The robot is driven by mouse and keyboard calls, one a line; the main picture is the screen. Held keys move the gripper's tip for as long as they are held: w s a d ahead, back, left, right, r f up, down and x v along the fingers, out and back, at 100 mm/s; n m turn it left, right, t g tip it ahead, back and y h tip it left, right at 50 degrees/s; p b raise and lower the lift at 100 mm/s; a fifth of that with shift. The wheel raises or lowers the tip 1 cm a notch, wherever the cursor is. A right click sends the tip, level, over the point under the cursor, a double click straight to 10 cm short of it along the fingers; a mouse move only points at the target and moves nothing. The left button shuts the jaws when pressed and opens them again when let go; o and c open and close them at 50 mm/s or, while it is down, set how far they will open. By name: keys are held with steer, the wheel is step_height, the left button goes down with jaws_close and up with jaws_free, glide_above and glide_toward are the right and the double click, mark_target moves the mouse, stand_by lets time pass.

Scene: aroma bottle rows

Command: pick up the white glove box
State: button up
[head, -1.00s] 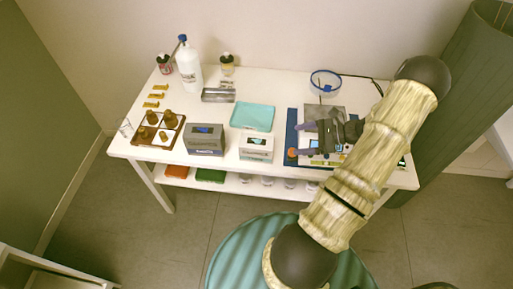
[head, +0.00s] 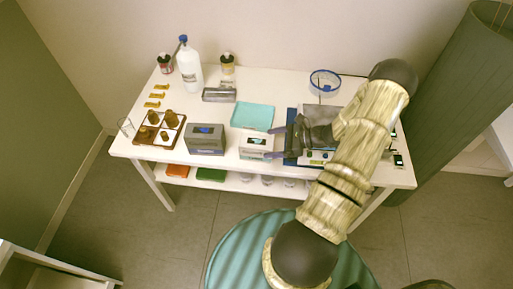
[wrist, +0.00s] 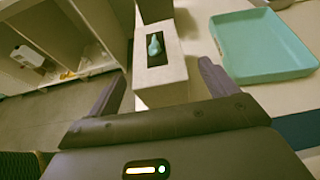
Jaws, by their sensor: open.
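The white glove box (head: 254,152) stands near the front edge of the white table, between the grey glove box and my gripper. In the wrist view the white box (wrist: 160,92) shows a dark top opening with a teal glove sticking out. My gripper (head: 273,143) is open, low over the table at the right side of the white box, with its fingers pointing left at it. In the wrist view the box lies ahead, between the two spread fingers. I cannot tell whether the fingertips touch it.
The grey glove box (head: 205,139) stands just left of the white one. A teal tray (head: 252,115) lies close behind. A blue mat (head: 291,155) is under my gripper. A brown bottle rack (head: 146,139) and a white bottle (head: 189,66) stand farther left.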

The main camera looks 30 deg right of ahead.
mark_target(261, 143)
steer(key=p+x, duration=0.1)
steer(key=x, duration=0.4)
stand_by(0.4)
steer(key=c, duration=1.4)
steer(key=shift+r, duration=0.2)
step_height(261, 143, up, 10)
steer(key=shift+f+b, duration=0.1)
steer(key=shift+b, duration=0.25)
